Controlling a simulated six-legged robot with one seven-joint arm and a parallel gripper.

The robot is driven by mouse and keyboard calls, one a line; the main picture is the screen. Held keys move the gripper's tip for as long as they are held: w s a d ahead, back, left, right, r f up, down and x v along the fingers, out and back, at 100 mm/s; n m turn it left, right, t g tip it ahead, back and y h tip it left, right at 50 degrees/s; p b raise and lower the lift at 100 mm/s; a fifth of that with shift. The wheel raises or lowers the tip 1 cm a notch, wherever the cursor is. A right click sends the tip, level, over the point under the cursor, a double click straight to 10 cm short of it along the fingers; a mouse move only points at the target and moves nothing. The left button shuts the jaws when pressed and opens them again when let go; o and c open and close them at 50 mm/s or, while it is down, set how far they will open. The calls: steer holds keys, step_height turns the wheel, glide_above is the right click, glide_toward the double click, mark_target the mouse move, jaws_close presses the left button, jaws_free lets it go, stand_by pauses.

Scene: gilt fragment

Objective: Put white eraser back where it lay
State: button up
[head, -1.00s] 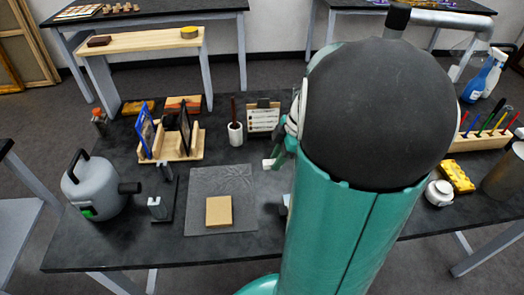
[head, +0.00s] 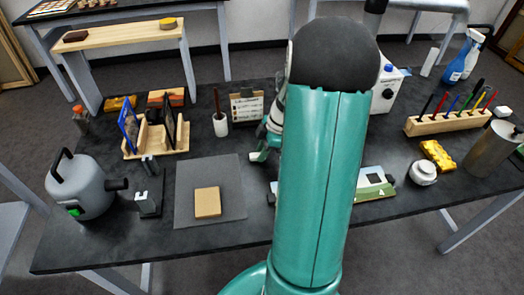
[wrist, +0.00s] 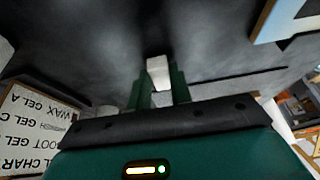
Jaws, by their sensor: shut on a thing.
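The white eraser (wrist: 158,72) is between the green fingertips of my gripper (wrist: 160,88) in the wrist view, with one end sticking out past them. In the head view my gripper (head: 263,149) is left of my green arm, above the dark table right of the grey mat. The eraser is a small pale patch (head: 255,156) there, partly hidden by the fingers. The gripper is shut on it. I cannot tell its height over the table.
A tan block (head: 207,202) lies on the grey mat (head: 232,173). A label board (head: 247,106) and white cup (head: 220,125) stand behind. A green-and-white board (head: 374,186) lies right of my arm, which hides some table. A pen rack (head: 450,123) is farther right.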

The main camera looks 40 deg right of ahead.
steer(key=shift+f, duration=0.1)
steer(key=o, duration=0.9)
steer(key=v, duration=1.2)
steer(key=w+a+r+m+h, duration=0.1)
steer(key=a+r, duration=0.1)
steer(key=a, duration=0.3)
steer(key=w+a+r+m, duration=0.1)
steer(key=a+r, duration=0.2)
steer(key=a, duration=0.1)
steer(key=s+a+r+m+t+h, duration=0.1)
steer(key=s+a+m, duration=0.2)
steer(key=a, duration=0.4)
steer(key=s+a+r+m+t+h, duration=0.1)
steer(key=s+a+r+m, duration=0.1)
steer(key=a, duration=0.6)
steer(key=s+a+r+m+t, duration=0.1)
steer(key=s+a+m, duration=0.3)
steer(key=a, duration=0.4)
steer(key=shift+s+r+h, duration=0.1)
steer(key=shift+r+h, duration=0.3)
steer(key=shift+r, duration=0.35)
